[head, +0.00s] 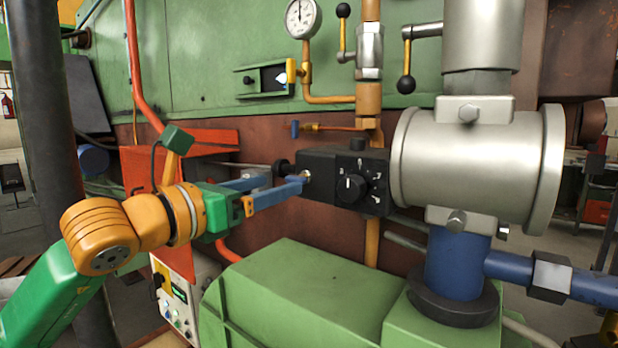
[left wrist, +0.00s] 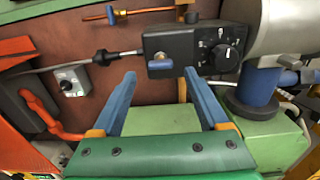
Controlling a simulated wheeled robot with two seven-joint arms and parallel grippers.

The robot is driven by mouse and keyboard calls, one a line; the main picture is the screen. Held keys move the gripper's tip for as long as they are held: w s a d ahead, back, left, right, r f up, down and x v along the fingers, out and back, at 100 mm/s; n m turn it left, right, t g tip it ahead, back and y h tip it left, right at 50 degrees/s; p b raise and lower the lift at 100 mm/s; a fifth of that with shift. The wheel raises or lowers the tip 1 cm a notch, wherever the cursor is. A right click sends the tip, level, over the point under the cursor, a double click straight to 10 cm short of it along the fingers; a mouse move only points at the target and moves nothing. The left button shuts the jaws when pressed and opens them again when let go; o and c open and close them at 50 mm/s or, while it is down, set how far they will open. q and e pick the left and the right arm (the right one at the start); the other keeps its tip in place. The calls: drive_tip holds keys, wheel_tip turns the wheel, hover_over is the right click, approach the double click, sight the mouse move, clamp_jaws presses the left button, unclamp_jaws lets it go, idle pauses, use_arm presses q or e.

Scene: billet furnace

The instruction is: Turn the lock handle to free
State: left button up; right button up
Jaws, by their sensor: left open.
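A black box (head: 325,163) is mounted in front of the brown wall and also shows in the left wrist view (left wrist: 181,42). It carries a round black knob (head: 351,188) with white marks around it. On its left part, a short blue handle (left wrist: 160,65) lies about level below a brass hub; in the head view my finger covers this handle. My left gripper (head: 286,183) is open, with its blue fingers pointing at the left part of the box. In the left wrist view, the handle appears between the fingertips (left wrist: 160,74); contact cannot be told.
A large grey metal cylinder (head: 475,165) on a blue pipe stands right of the box. A green housing (head: 290,295) lies below. A cable with a black sleeve (left wrist: 106,57) enters the box from the left. A gauge (head: 302,17) and pipes are above.

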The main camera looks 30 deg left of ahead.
sight(292, 178)
use_arm(q)
drive_tip(key=w+p, duration=0.2)
drive_tip(key=w, duration=0.1)
drive_tip(key=w+p, duration=0.1)
drive_tip(key=shift+w+d+r, duration=0.15)
drive_tip(key=shift+r, duration=0.2)
drive_tip(key=shift+w+f, duration=0.3)
drive_tip(key=shift+w, duration=0.1)
drive_tip(key=shift+s+r, duration=0.1)
drive_tip(key=shift+s, duration=0.15)
drive_tip(key=c, duration=0.4)
clamp_jaws()
use_arm(e)
drive_tip(key=r, duration=0.2)
drive_tip(key=s+r, duration=0.1)
drive_tip(key=shift+s+a+r, duration=0.15)
drive_tip(key=shift+r, duration=0.2)
